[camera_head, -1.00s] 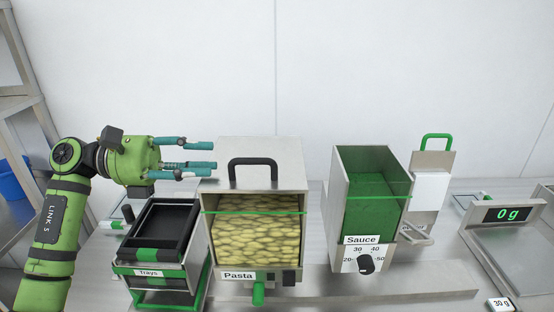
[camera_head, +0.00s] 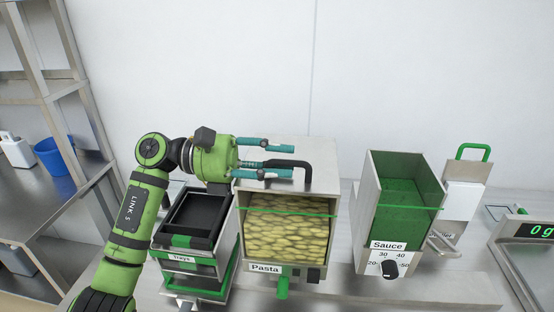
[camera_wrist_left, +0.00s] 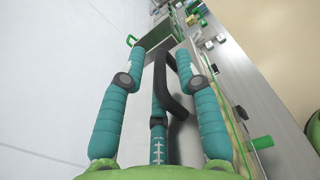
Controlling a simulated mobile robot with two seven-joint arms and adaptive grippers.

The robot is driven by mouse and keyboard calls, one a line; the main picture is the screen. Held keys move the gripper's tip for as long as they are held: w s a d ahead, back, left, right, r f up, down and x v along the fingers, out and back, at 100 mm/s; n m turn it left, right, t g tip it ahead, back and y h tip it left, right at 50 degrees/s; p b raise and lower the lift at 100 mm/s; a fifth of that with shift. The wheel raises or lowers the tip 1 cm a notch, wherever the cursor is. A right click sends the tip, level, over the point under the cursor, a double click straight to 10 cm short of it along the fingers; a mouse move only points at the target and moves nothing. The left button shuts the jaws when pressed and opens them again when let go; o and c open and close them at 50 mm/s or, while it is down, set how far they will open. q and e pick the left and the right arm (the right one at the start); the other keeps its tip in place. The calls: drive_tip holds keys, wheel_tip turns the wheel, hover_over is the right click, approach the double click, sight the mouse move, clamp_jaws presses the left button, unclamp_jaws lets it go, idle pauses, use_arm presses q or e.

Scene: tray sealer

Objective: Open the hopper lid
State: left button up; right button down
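The pasta hopper (camera_head: 286,231) is a steel box with a clear front, full of yellow pasta, labelled "Pasta". Its flat grey lid (camera_head: 318,152) is shut and bears a black bar handle (camera_head: 300,164). My left gripper (camera_head: 284,157) reaches in from the left just above the lid, its teal fingers apart at the handle. In the left wrist view the handle (camera_wrist_left: 172,88) lies between the spread fingers of the left gripper (camera_wrist_left: 161,56). Part of the handle is hidden by a finger in the head view. I cannot tell whether any finger touches it. My right gripper is out of view.
A rack of black trays (camera_head: 199,216) stands left of the hopper, under my left arm. The green sauce dispenser (camera_head: 402,190) stands to the right, with a scale (camera_head: 530,232) beyond it. A steel shelf with a blue bin (camera_head: 55,157) is at far left.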

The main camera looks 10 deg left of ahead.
use_arm(q)
drive_tip(key=shift+w, duration=0.1)
clamp_jaws()
drive_tip(key=shift+w+r+n, duration=0.15)
drive_tip(key=shift+r+n, duration=0.25)
drive_tip(key=shift+r, duration=0.4)
drive_tip(key=w+r+n+p, duration=0.4)
drive_tip(key=w+r+n, duration=0.1)
drive_tip(key=r+n, duration=0.1)
drive_tip(key=shift+r, duration=0.85)
